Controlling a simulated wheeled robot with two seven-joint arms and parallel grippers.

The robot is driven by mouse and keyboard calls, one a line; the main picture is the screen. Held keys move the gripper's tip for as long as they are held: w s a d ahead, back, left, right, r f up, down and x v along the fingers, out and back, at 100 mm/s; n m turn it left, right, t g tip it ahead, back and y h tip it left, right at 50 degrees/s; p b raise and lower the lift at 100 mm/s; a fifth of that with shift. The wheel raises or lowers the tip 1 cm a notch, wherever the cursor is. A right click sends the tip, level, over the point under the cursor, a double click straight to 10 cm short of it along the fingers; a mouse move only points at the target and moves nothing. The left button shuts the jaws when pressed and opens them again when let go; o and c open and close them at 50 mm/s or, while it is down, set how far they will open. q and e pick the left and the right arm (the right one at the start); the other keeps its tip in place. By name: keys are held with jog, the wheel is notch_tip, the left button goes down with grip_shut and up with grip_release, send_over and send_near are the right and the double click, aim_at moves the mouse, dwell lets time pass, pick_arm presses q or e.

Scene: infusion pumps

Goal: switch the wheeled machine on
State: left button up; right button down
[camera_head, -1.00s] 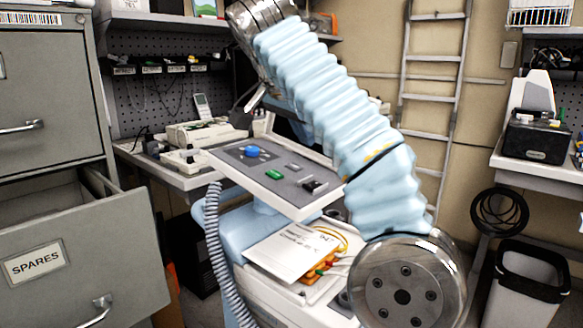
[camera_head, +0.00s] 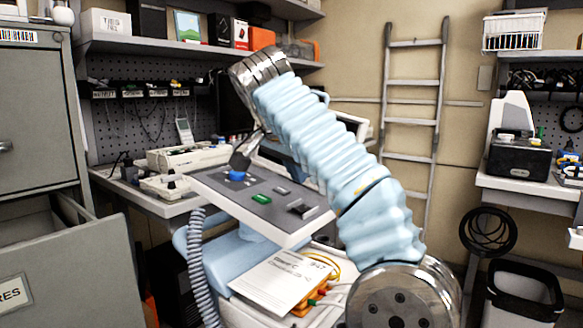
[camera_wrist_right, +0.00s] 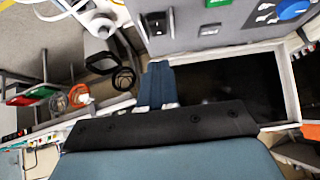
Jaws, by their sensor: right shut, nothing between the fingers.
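The wheeled machine (camera_head: 215,258) is a pale blue cart with a tilted grey control panel (camera_head: 228,192) on top. The panel carries a blue knob (camera_head: 237,176), a green rocker (camera_head: 261,199), a small grey switch (camera_head: 282,190) and a dark switch (camera_head: 302,209). My right gripper (camera_head: 239,161) is shut and empty, its tips close by the blue knob at the panel's far left; I cannot tell whether they touch. The right wrist view shows the shut fingers (camera_wrist_right: 157,68) with the blue knob (camera_wrist_right: 293,9) at the upper right. My left gripper is not in view.
My right arm passes over the panel's right side. A filing cabinet (camera_head: 35,130) with an open drawer (camera_head: 70,265) stands at the left. A paper sheet (camera_head: 280,280) and cables lie on the cart's lower shelf. A bench with devices (camera_head: 190,160) is behind.

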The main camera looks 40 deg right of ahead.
aim_at(302, 209)
jog(key=x, duration=0.4)
jog(key=shift+s+a+b, duration=0.1)
jog(key=shift+b, duration=0.3)
jog(key=shift+a+f+b, duration=0.15)
jog(key=shift+f+b, duration=0.15)
jog(key=shift+f, duration=0.3)
jog(key=shift+a+f+b, duration=0.2)
jog(key=shift+f+b, duration=0.1)
jog(key=shift+f, duration=0.3)
jog(key=shift+w+a+f, duration=0.1)
jog(key=shift+w+f, duration=0.2)
jog(key=shift+f, duration=0.2)
